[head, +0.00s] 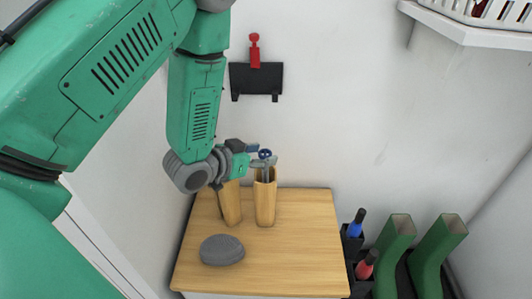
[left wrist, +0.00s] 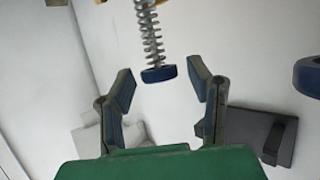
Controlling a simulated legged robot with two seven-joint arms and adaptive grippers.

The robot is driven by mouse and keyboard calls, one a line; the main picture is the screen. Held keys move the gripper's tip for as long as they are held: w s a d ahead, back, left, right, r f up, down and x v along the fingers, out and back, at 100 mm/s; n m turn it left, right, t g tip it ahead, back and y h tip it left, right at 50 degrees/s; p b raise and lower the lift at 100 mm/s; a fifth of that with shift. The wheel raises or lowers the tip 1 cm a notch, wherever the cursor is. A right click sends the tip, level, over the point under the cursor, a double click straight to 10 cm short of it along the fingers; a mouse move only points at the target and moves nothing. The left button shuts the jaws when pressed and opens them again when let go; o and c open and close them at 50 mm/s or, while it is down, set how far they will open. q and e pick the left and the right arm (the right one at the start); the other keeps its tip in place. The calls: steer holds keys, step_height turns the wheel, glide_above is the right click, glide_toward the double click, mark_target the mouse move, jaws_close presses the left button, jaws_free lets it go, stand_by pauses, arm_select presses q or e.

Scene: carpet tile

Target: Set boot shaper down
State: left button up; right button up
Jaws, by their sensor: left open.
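The boot shaper (head: 265,155) has a blue knob and stands in the top of a tan boot (head: 265,203) on the wooden top. In the left wrist view its coiled spring (left wrist: 151,42) and blue knob lie just ahead of and between the open fingers, with a gap on both sides. My left gripper (head: 257,155) is open above the boots, its fingers beside the knob; it also shows in the left wrist view (left wrist: 162,85). A second tan boot (head: 231,207) stands to the left, its top hidden by the gripper. My right gripper is not in view.
The wooden top (head: 300,245) also bears a grey rounded object (head: 222,250). A black wall holder (head: 257,78) with a red item is behind. Green boots (head: 428,255) and a black caddy (head: 352,245) with bottles are at right. A white shelf (head: 470,28) is upper right.

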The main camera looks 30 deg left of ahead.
arm_select(q)
steer(key=p+v, duration=0.4)
steer(key=v, duration=0.7)
steer(key=s+d+f+g+y, duration=0.25)
steer(key=s+f+g, duration=0.4)
steer(key=f, duration=0.75)
steer(key=s+d+f+n+g, duration=0.1)
steer(key=s+f+g, duration=0.1)
steer(key=s, duration=0.4)
steer(key=s+d+f+n+g, duration=0.1)
steer(key=s+d+f+g, duration=0.1)
steer(key=s, duration=0.4)
steer(key=shift+s+d+f+g, duration=0.2)
steer(key=shift+d+f+g, duration=0.15)
steer(key=shift+f+g, duration=0.5)
steer(key=shift+w+y, duration=0.1)
steer(key=shift+y, duration=0.15)
